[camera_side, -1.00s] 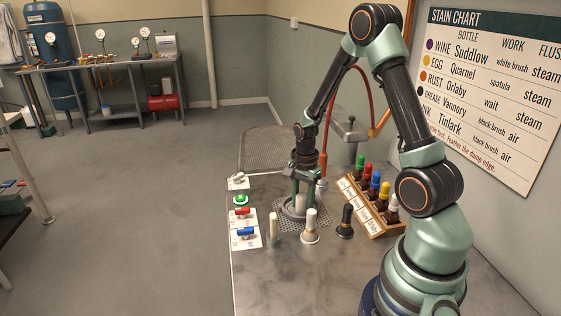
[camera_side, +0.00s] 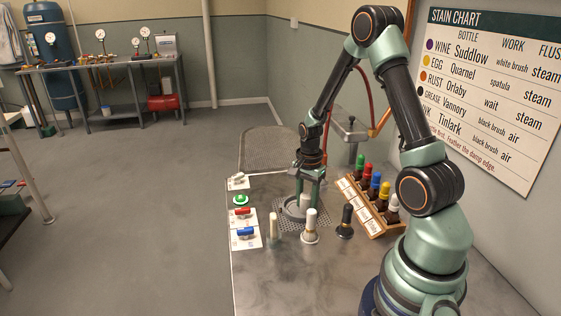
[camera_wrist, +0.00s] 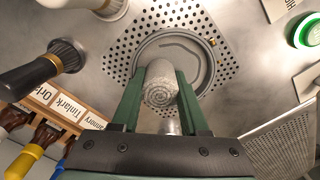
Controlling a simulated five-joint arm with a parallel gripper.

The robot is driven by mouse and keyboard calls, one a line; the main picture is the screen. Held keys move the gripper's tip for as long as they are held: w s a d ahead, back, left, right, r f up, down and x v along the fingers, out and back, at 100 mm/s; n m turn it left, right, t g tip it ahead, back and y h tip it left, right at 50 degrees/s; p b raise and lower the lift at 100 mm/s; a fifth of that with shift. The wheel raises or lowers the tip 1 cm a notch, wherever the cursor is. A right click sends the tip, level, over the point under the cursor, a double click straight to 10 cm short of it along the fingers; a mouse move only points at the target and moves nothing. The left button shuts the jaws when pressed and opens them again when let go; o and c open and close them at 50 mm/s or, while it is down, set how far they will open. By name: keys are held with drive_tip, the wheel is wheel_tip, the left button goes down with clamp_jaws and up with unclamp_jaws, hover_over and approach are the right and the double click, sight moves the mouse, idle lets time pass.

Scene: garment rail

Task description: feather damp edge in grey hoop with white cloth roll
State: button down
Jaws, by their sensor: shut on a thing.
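A grey hoop (camera_wrist: 206,48) lies on a perforated plate in the wrist view. It also shows in the side view (camera_side: 287,209), partly behind my gripper. In the side view my gripper (camera_side: 308,190) holds the cloth roll (camera_side: 305,201) upright over the right part of the hoop. I cannot tell whether the roll touches the cloth in the hoop. A dark curved line shows on the cloth inside the hoop.
A rack of bottles with coloured caps (camera_side: 374,190) stands right of the hoop. A white-topped brush (camera_side: 310,228), a black-topped brush (camera_side: 345,222) and a pale stick (camera_side: 273,228) stand in front. Red and blue switches (camera_side: 243,212) and a green button (camera_side: 240,200) lie left.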

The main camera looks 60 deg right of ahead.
drive_tip(key=shift+d+f, duration=0.1)
drive_tip(key=shift+d, duration=0.35)
drive_tip(key=shift+d, duration=0.15)
drive_tip(key=shift+w+d, duration=0.4)
drive_tip(key=shift+d, duration=0.15)
drive_tip(key=shift+w, duration=0.15)
drive_tip(key=shift+w+d+r, duration=0.2)
drive_tip(key=shift+w+d, duration=0.1)
drive_tip(key=shift+w, duration=0.3)
drive_tip(key=shift+w+a+f, duration=0.1)
drive_tip(key=shift+w+a, duration=0.2)
drive_tip(key=shift+w, duration=0.2)
